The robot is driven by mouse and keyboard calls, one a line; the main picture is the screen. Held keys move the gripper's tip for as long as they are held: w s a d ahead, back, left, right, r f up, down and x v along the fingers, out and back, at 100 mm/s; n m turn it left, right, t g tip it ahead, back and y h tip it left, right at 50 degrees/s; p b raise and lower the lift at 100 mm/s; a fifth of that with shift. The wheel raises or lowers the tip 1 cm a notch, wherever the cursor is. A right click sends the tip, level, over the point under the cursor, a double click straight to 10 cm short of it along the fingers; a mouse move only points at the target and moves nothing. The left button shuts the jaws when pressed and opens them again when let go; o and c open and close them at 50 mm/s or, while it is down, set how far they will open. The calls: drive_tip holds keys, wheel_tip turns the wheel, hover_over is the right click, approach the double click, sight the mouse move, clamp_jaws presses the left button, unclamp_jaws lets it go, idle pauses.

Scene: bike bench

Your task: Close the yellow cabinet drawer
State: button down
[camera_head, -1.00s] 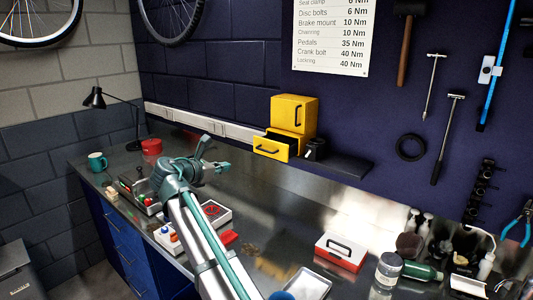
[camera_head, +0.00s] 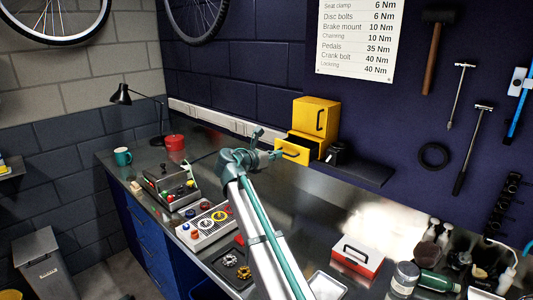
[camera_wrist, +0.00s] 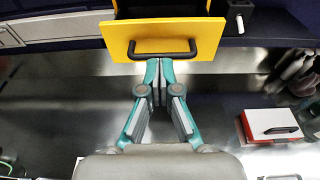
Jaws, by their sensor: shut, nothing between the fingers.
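The yellow cabinet (camera_head: 316,114) stands on the dark shelf at the back of the bench. Its lower drawer (camera_head: 290,151) is pulled out, with its dark inside showing behind the yellow front. In the wrist view the drawer front (camera_wrist: 206,38) faces me, with a black bar handle (camera_wrist: 150,55) across it. My gripper (camera_wrist: 159,66) is shut and empty, fingertips together just below the middle of the handle. In the head view my gripper (camera_head: 277,153) is right at the drawer front. I cannot tell whether it touches.
A small black object (camera_head: 337,153) stands right of the drawer on the shelf (camera_head: 370,171). A red and white box (camera_head: 357,257) sits on the bench to the right. A control box (camera_head: 208,222), a red pot (camera_head: 174,142) and a teal mug (camera_head: 122,156) are to the left.

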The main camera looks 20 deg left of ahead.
sight(290, 148)
drive_tip(key=shift+x, duration=0.95)
drive_tip(key=x, duration=0.2)
drive_tip(key=r+p+x, duration=0.1)
drive_tip(key=x, duration=0.4)
drive_tip(key=shift+w+d+r, duration=0.1)
drive_tip(key=shift+w+r, duration=0.15)
drive_tip(key=shift+r, duration=0.1)
drive_tip(key=shift+s+r+p, duration=0.1)
drive_tip(key=shift+s+p, duration=0.3)
drive_tip(key=shift+p, duration=0.15)
drive_tip(key=b+v, duration=0.2)
drive_tip(key=v, duration=1.1)
drive_tip(key=shift+s, duration=0.2)
drive_tip(key=shift+w, duration=0.1)
